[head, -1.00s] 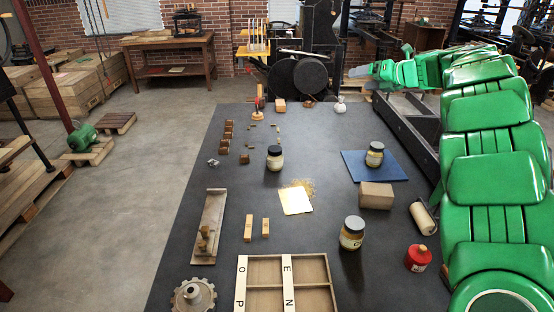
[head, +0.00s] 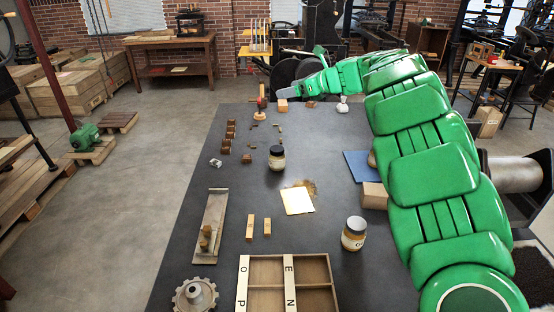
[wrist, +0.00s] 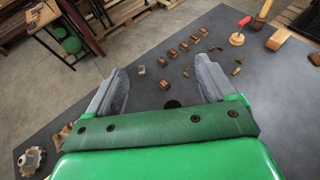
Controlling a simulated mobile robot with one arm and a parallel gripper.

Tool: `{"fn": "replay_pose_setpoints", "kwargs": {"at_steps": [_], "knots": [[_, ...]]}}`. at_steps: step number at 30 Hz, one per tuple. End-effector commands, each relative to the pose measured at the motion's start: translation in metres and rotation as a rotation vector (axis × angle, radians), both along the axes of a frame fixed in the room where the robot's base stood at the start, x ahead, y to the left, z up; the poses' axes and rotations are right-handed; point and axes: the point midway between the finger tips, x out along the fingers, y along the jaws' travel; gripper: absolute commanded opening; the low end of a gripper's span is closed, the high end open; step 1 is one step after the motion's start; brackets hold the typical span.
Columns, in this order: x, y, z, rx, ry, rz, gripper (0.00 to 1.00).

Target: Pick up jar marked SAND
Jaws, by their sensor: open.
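Three dark-lidded glass jars were on the dark table; I cannot read SAND on any. One jar (head: 276,158) stands upright near the middle. Another jar (head: 353,233) stands nearer the front right, its label too small to read. The third, on the blue mat, is almost wholly hidden by my arm, with only a sliver (head: 371,159) showing. My gripper (head: 283,92) is over the table's far end. In the wrist view my gripper (wrist: 163,84) has its two fingers wide apart with nothing between them. A dark round shape (wrist: 172,104), perhaps a lid, shows below.
A blue mat (head: 355,165) and a box (head: 374,196) lie beside my arm. A yellowish card (head: 297,200), small wooden blocks (head: 230,135), a divided wooden tray (head: 309,258) and a gear (head: 194,295) are on the table. A red-handled tool (head: 261,104) stands at the far edge.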

Motion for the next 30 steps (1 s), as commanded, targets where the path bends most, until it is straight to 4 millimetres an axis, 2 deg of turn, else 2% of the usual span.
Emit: {"fn": "replay_pose_setpoints", "kwargs": {"at_steps": [8, 11, 15, 21, 25, 30], "knots": [[0.0, 0.001, -0.053, 0.003, 0.005, 0.0, 0.85], [-0.001, 0.0, -0.084, 0.006, 0.011, -0.001, 0.85], [-0.001, 0.002, -0.135, 0.007, 0.013, 0.001, 0.85], [0.0, 0.001, -0.195, 0.004, 0.009, -0.001, 0.85], [0.0, 0.0, -0.219, 0.003, 0.005, -0.001, 0.85], [0.0, 0.001, -0.233, 0.002, 0.004, 0.0, 0.85]]}}
